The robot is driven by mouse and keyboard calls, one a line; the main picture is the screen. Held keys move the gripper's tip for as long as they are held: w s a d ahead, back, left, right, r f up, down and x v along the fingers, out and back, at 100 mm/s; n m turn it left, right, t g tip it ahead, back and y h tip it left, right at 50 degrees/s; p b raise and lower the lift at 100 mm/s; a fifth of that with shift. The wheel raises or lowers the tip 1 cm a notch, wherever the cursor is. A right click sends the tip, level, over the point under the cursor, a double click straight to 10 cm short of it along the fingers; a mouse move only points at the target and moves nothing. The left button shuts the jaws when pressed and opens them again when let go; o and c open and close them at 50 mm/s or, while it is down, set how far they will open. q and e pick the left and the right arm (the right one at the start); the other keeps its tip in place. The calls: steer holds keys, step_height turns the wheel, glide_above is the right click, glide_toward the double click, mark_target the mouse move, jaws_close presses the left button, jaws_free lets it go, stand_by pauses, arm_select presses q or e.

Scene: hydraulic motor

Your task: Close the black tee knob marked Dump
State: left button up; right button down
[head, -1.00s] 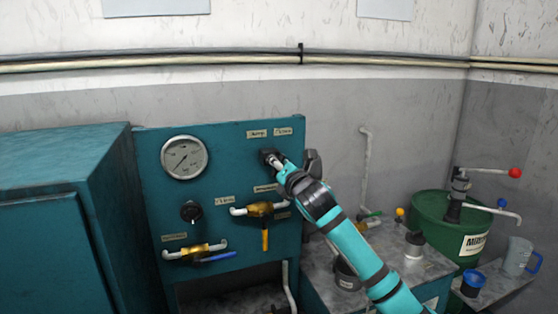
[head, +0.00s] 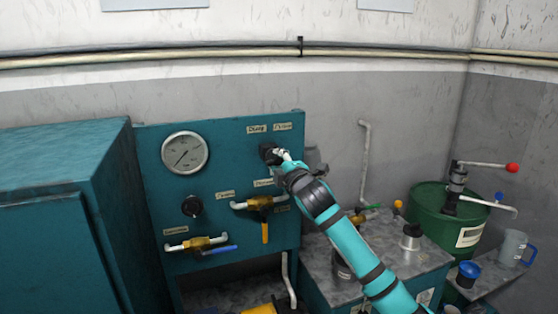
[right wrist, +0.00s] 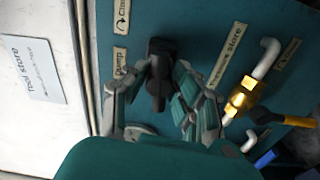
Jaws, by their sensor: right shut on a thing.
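The black tee knob (right wrist: 157,85) is on the teal panel beside the Dump label (right wrist: 120,65) in the right wrist view. In the head view the knob (head: 268,152) sits just below the Dump label (head: 256,128), mostly covered by my gripper. My right gripper (right wrist: 156,92) has its fingers on both sides of the knob and is shut on it. In the head view the right gripper (head: 275,157) reaches the panel from the lower right. A Close label with a curved arrow (right wrist: 122,16) is next to the Dump label. My left gripper is not in view.
The teal panel (head: 230,150) also carries a round gauge (head: 185,153), another black knob (head: 191,206) and brass valves (head: 197,244) with levers. A grey bench (head: 400,255) and a green drum (head: 430,215) stand to the right.

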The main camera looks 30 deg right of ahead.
steer(key=shift+m, duration=0.9)
steer(key=c, duration=1)
jaws_free()
steer(key=shift+c, duration=0.2)
steer(key=v, duration=1.2)
